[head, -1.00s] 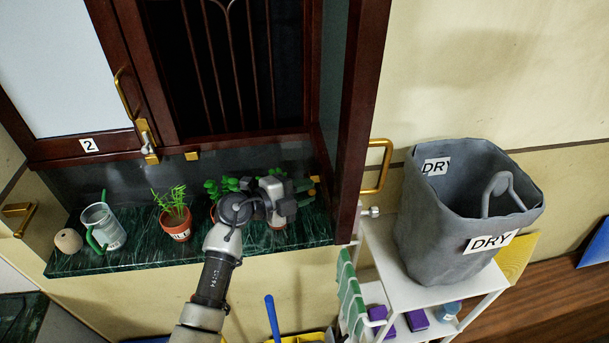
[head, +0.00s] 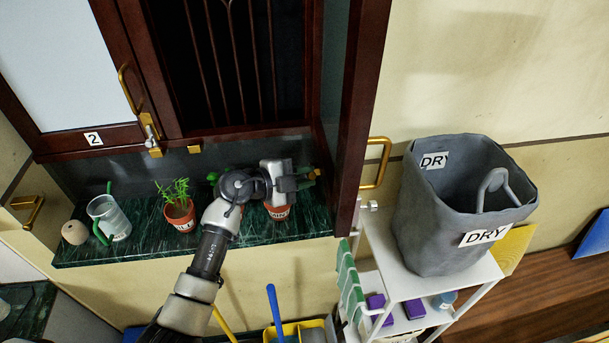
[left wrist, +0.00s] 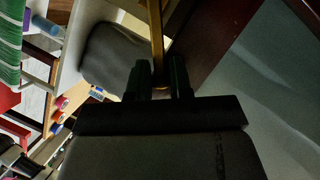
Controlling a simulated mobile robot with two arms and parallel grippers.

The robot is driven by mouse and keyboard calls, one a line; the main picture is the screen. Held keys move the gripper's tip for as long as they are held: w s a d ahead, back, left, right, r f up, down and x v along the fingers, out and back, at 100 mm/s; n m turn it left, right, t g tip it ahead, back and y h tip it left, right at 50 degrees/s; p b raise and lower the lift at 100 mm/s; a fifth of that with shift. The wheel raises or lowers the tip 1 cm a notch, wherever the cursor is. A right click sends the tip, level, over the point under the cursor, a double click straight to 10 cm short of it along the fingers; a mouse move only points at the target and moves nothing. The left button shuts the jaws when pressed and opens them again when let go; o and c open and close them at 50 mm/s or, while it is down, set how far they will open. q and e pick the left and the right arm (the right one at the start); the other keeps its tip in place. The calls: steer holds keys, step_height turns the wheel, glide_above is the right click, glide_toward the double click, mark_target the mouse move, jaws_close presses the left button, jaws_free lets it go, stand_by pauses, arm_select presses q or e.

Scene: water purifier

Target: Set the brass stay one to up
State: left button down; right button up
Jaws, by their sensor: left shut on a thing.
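The brass stay one shows in the left wrist view as a narrow brass bar (left wrist: 156,40) running down between my fingertips. In the head view only a small brass piece (head: 316,173) shows past my gripper, at the foot of the dark open window sash (head: 358,100). My left gripper (head: 307,178) is low in the window opening, above the sill. Its two dark fingers (left wrist: 160,90) are shut on the brass bar. The bar's far end is hidden. My right gripper is not in view.
Potted plants (head: 178,212) (head: 277,211), a watering can (head: 108,219) and a round pot (head: 75,232) stand on the green marble sill (head: 150,246). The sash has a brass handle (head: 378,163). A grey DRY bin (head: 450,220) stands on a white shelf at right.

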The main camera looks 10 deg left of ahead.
arm_select(q)
steer(key=c, duration=1.2)
jaws_free()
steer(key=shift+o, duration=0.2)
steer(key=b+v, duration=0.3)
steer(key=v, duration=0.7)
steer(key=shift+s+a, duration=0.15)
steer(key=shift+a, duration=0.2)
steer(key=shift+c, duration=0.3)
